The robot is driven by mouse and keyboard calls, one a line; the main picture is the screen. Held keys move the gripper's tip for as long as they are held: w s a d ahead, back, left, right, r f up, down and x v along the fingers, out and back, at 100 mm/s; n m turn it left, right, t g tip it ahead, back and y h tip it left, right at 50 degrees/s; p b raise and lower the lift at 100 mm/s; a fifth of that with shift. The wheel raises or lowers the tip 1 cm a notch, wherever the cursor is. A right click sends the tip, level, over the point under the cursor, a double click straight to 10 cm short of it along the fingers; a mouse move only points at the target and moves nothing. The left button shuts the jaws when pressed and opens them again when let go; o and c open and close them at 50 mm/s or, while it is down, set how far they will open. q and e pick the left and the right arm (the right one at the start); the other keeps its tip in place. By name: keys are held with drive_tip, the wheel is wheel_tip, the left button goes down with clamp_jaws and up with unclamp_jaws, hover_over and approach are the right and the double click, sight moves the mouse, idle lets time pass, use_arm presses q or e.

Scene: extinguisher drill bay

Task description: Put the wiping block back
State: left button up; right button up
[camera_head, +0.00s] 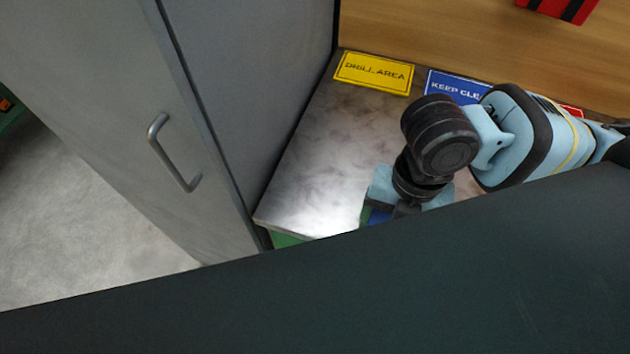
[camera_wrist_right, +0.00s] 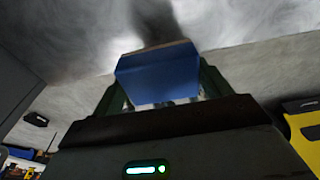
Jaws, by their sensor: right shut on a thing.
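The wiping block appears as a blue block (camera_wrist_right: 158,75) between the two fingers of my right gripper (camera_wrist_right: 160,88) in the right wrist view. The gripper is shut on it. The block's far edge lies close to the pale grey worktop, and I cannot tell whether they touch. In the head view my right arm comes in from the right, and a small patch of the blue block (camera_head: 379,216) shows below the wrist. The right fingertips are hidden there behind a dark shape across the bottom. My left gripper is not in view.
A grey cabinet (camera_head: 110,110) with a metal handle stands left of the marbled worktop (camera_head: 330,150). A yellow "DRILL AREA" sign (camera_head: 374,73) and a blue sign (camera_head: 455,87) lie along its back edge by a wooden panel (camera_head: 430,40). The worktop's left part is clear.

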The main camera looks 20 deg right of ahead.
drive_tip(key=shift+w, duration=0.1)
hover_over(326, 189)
drive_tip(key=shift+d+f, duration=0.35)
drive_tip(key=shift+f, duration=0.35)
drive_tip(key=shift+w+a, duration=0.1)
drive_tip(key=shift+a, duration=0.05)
drive_tip(key=shift+w+f, duration=0.15)
drive_tip(key=shift+f, duration=1.65)
drive_tip(key=shift+f, duration=0.15)
drive_tip(key=o, duration=0.9)
drive_tip(key=shift+o, duration=0.2)
